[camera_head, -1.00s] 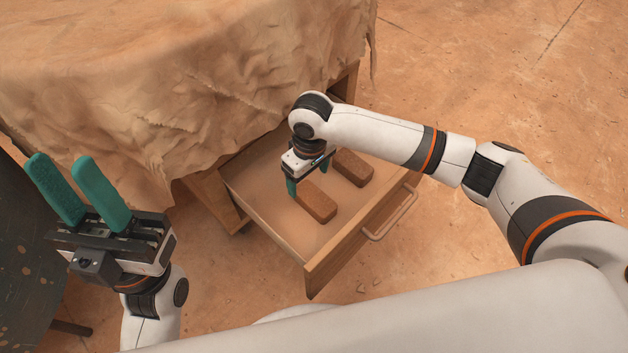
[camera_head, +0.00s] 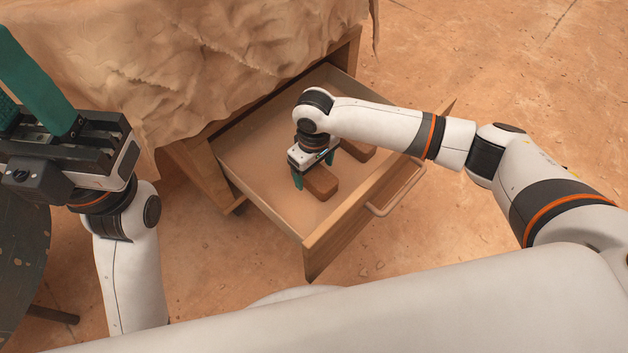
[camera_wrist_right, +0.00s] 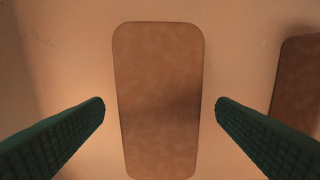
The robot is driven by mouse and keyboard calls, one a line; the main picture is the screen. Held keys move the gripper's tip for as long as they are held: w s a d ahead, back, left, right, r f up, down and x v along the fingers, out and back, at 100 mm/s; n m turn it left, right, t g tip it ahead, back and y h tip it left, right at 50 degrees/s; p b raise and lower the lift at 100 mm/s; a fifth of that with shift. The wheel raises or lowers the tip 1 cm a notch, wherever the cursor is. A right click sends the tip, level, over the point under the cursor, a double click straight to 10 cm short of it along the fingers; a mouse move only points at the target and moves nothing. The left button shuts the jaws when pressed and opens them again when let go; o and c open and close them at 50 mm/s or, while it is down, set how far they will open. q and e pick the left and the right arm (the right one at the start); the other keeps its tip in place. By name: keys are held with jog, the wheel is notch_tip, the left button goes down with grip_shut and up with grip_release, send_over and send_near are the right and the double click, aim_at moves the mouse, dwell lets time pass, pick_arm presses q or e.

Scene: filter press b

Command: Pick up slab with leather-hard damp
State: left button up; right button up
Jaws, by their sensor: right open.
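A brown rounded slab (camera_head: 321,184) lies in the open wooden drawer (camera_head: 262,205). In the right wrist view the same slab (camera_wrist_right: 158,100) lies lengthwise between the fingers, with a gap on each side. A second brown slab (camera_head: 357,151) lies beside it, partly hidden by my right arm, and its edge shows at the right of the wrist view (camera_wrist_right: 298,80). My right gripper (camera_head: 314,178) is open above the nearer slab, pointing down into the drawer. My left gripper (camera_head: 38,95) is raised at the left edge, partly cut off; its finger gap is unclear. I cannot tell dampness from the surfaces.
The drawer juts from a wooden cabinet (camera_head: 198,172) draped with a tan cloth (camera_head: 180,60). The drawer front has a metal handle (camera_head: 398,190). A dark table (camera_head: 22,250) stands at the lower left. The drawer's left part is bare.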

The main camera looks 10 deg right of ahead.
jog(key=shift+f+b, duration=0.3)
jog(key=shift+f, duration=0.65)
jog(key=c, duration=1.4)
jog(key=shift+r, duration=0.15)
jog(key=shift+c, duration=0.5)
